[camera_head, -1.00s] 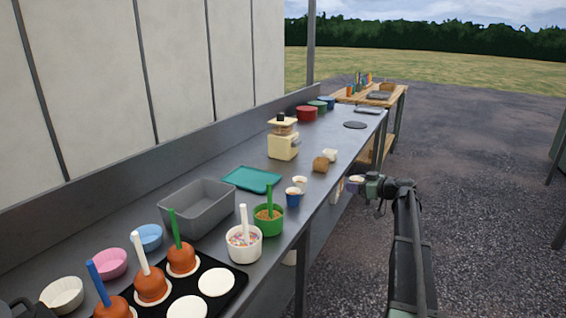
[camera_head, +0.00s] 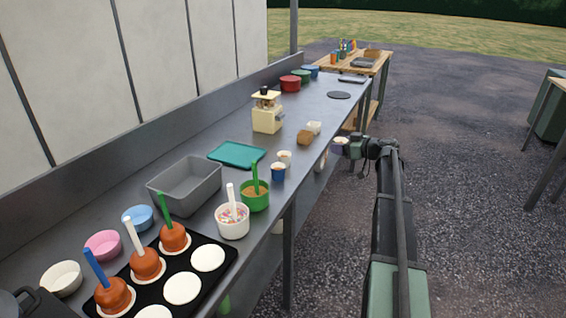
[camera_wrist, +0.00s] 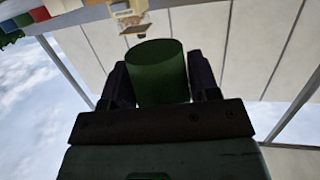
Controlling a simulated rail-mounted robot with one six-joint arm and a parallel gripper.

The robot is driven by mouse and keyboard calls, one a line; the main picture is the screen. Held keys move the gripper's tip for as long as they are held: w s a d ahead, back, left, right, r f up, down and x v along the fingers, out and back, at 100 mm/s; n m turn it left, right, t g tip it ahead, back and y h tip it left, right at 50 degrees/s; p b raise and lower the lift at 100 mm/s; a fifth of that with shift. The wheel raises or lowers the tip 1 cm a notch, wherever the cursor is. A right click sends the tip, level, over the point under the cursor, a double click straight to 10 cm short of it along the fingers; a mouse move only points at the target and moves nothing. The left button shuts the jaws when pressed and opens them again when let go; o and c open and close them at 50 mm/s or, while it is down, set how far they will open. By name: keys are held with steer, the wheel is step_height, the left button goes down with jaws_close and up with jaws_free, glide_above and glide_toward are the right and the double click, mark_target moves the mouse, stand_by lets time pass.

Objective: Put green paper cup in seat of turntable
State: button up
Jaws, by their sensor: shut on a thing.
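My gripper (camera_head: 347,147) is shut on a green paper cup (camera_wrist: 158,72). In the wrist view the cup is dark green and sits between the two dark fingers. In the head view only a small part of the cup shows, with a pale top, beside the bench's right edge. A flat dark disc (camera_head: 339,95), which may be the turntable, lies near the far end of the bench. Its seats cannot be made out. My gripper is nearer than the disc and apart from it.
Red and green pots (camera_head: 290,83) stand at the back. Open ground lies right of the bench.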

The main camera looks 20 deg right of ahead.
step_height(320, 180, down, 7)
steer(key=b, duration=0.3)
steer(key=shift+r, duration=0.2)
glide_toward(297, 155)
steer(key=w+a, duration=0.1)
steer(key=w, duration=0.1)
steer(key=w+a+r, duration=0.1)
steer(key=w+a, duration=0.1)
steer(key=w, duration=0.1)
steer(key=shift+w+a+r, duration=0.2)
steer(key=shift+w+r, duration=0.1)
steer(key=shift+r, duration=0.05)
steer(key=x, duration=0.3)
steer(key=shift+w+a+r, duration=0.1)
steer(key=shift+w, duration=0.15)
steer(key=shift+s, duration=0.1)
steer(key=shift+f+b, duration=0.25)
steer(key=shift+b, duration=0.3)
steer(key=o, duration=0.9)
steer(key=shift+r, duration=0.1)
